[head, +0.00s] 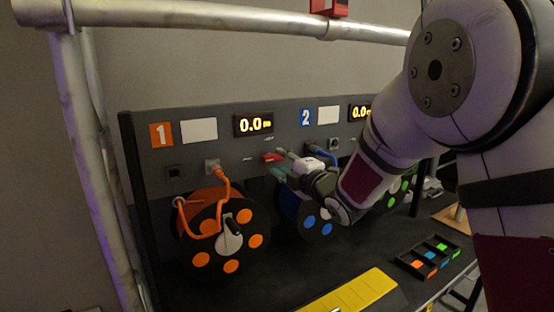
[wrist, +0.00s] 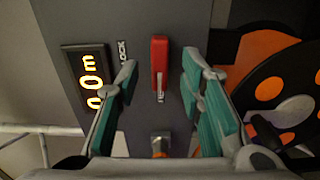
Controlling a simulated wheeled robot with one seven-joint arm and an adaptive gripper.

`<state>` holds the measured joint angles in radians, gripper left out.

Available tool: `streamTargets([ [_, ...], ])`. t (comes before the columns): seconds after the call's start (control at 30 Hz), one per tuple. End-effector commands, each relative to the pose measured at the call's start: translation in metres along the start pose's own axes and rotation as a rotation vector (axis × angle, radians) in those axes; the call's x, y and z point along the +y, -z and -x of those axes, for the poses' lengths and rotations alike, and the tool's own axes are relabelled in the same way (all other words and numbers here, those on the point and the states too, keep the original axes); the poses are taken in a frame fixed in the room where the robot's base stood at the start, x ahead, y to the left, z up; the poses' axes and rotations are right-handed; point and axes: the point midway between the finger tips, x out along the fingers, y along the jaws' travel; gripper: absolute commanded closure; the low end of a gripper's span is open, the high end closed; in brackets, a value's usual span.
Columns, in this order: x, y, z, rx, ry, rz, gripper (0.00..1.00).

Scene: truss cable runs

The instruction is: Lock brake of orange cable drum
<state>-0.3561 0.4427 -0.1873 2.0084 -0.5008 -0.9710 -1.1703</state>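The orange cable drum (head: 222,235), black with orange discs and an orange cable (head: 222,180), stands at the left below the panel. It also shows at the right of the wrist view (wrist: 285,90). Its red brake lever (head: 272,157) is on the panel above and right of the drum. In the wrist view the lever (wrist: 159,66) lies between my fingers, with gaps on both sides. A LOCK label (wrist: 122,54) is left of it there, partly behind a finger. My gripper (head: 281,164) is open and empty, its teal pads (wrist: 160,75) either side of the lever.
The grey panel (head: 190,150) carries 0.0 m displays (head: 253,124). A blue drum (head: 302,212) stands just under my gripper, and a green one (head: 398,190) is further right. A yellow bar (head: 350,292) and a tray of coloured blocks (head: 428,259) lie in front. A truss frames the left and top.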

Motion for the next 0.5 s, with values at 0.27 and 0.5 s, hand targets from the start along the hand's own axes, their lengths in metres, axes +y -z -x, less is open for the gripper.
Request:
streamTargets([
  [0.27,0.0,0.0,-0.028,-0.001,0.001,-0.002,0.65],
  [0.5,0.0,0.0,-0.03,-0.001,0.001,-0.002,0.65],
])
